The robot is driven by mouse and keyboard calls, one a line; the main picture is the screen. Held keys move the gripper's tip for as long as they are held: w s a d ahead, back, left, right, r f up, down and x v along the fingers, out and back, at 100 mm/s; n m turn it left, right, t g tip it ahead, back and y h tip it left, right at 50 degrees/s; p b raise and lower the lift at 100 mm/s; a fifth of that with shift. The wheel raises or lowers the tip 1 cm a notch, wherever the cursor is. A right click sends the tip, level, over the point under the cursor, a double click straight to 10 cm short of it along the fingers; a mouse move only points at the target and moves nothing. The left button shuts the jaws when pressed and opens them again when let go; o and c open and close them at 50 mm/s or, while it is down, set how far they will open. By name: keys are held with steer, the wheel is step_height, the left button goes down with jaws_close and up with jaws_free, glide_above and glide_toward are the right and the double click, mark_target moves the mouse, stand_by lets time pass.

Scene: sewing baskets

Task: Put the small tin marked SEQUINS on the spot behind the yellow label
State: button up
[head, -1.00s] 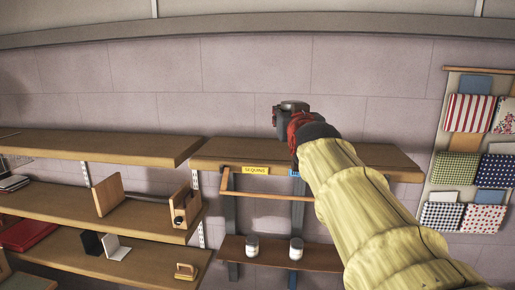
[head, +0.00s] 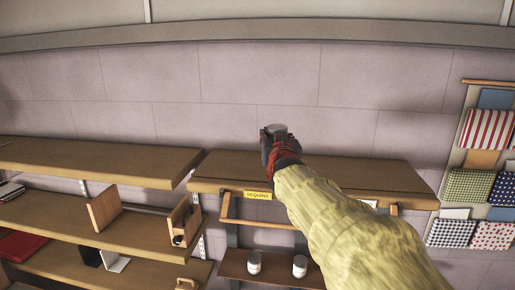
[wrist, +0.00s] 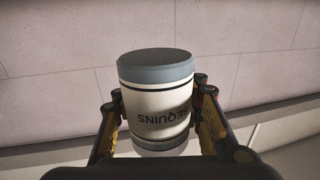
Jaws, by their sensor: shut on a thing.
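The SEQUINS tin (wrist: 155,100) is white with grey bands at both ends, and its lettering reads upside down in the wrist view. My gripper (wrist: 158,120) is shut on it, one finger on each side. In the head view my gripper (head: 275,138) is above the top shelf board (head: 330,170), and the grey end of the tin (head: 277,128) shows at its tip. The yellow label (head: 257,196) reads SEQUINS and sits on the front edge of that board. The board surface behind the label looks bare; my arm hides part of the board.
Two small white jars (head: 254,262) stand on the lower shelf. Wooden shelves (head: 80,160) with bookends (head: 104,208) are at the left. A hanging fabric organizer (head: 480,170) is on the wall at the right. A plain wall (head: 230,80) rises behind the board.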

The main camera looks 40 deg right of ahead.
steer(key=w+f, duration=0.2)
steer(key=w+f+p, duration=0.1)
steer(key=w+f, duration=0.1)
steer(key=w+d+f, duration=0.1)
steer(key=w+f, duration=0.1)
steer(key=w, duration=0.1)
steer(key=shift+f+p, duration=0.35)
steer(key=shift+p, duration=0.05)
steer(key=f, duration=0.3)
steer(key=shift+w+p, duration=0.3)
steer(key=shift+s+f, duration=0.1)
steer(key=shift+f, duration=0.1)
steer(key=shift+f, duration=0.15)
steer(key=o, duration=1.5)
